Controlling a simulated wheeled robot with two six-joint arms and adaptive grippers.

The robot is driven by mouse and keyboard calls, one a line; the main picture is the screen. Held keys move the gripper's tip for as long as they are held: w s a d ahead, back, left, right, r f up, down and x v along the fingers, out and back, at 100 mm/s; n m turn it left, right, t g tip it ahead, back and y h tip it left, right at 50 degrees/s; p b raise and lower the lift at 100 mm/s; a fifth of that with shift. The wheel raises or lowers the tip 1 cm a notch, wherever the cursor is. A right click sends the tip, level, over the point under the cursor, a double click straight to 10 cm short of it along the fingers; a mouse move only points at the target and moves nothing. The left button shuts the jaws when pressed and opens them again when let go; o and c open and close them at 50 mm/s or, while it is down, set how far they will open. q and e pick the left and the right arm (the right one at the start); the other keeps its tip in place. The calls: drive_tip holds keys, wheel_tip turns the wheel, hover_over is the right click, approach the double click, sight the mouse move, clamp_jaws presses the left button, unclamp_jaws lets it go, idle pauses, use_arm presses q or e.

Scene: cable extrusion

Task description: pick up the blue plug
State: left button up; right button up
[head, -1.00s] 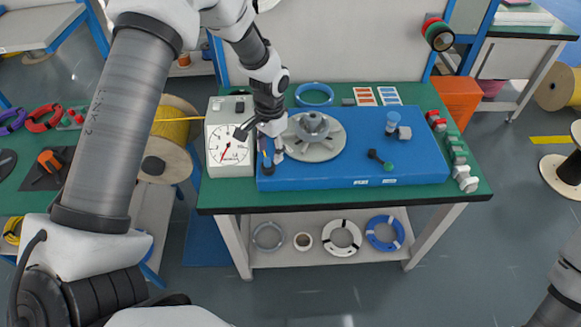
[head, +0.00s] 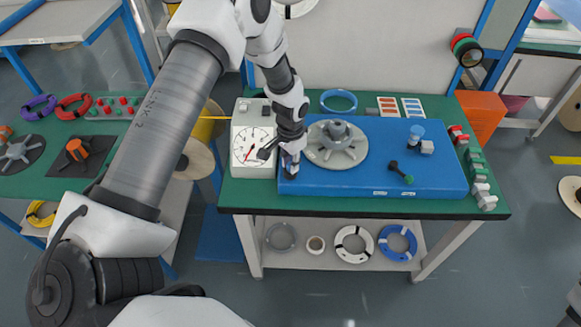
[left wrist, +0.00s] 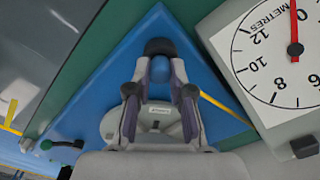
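The blue plug (left wrist: 160,78) shows in the left wrist view as a rounded blue piece between the fingers, below a black cap-like part (left wrist: 160,46). My left gripper (head: 290,165) points down at the left end of the blue board, beside the gauge box. In the left wrist view its two fingers (left wrist: 160,72) stand apart on either side of the plug. I cannot see clearly whether the pads touch it. In the head view the fingers mostly hide the plug.
The blue board (head: 340,184) lies on the green table. The gauge box (head: 253,140) stands close on the left. A grey spoked disc (head: 336,146) is close on the right.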

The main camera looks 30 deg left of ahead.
use_arm(q)
drive_tip(key=shift+a, duration=0.1)
drive_tip(key=shift+r, duration=0.1)
drive_tip(key=shift+r+b, duration=0.4)
drive_tip(key=shift+r, duration=0.2)
wheel_tip(320, 180, up, 2)
drive_tip(key=shift+r+b, duration=0.1)
drive_tip(key=shift+b, duration=0.35)
drive_tip(key=s+d+b, duration=0.2)
drive_tip(key=s, duration=0.5)
drive_tip(key=s+d+r+b, duration=0.1)
drive_tip(key=s+d+b, duration=0.2)
drive_tip(key=s, duration=0.5)
drive_tip(key=shift+s+r+b, duration=0.15)
drive_tip(key=shift+r+b, duration=0.1)
drive_tip(key=shift+b, duration=0.1)
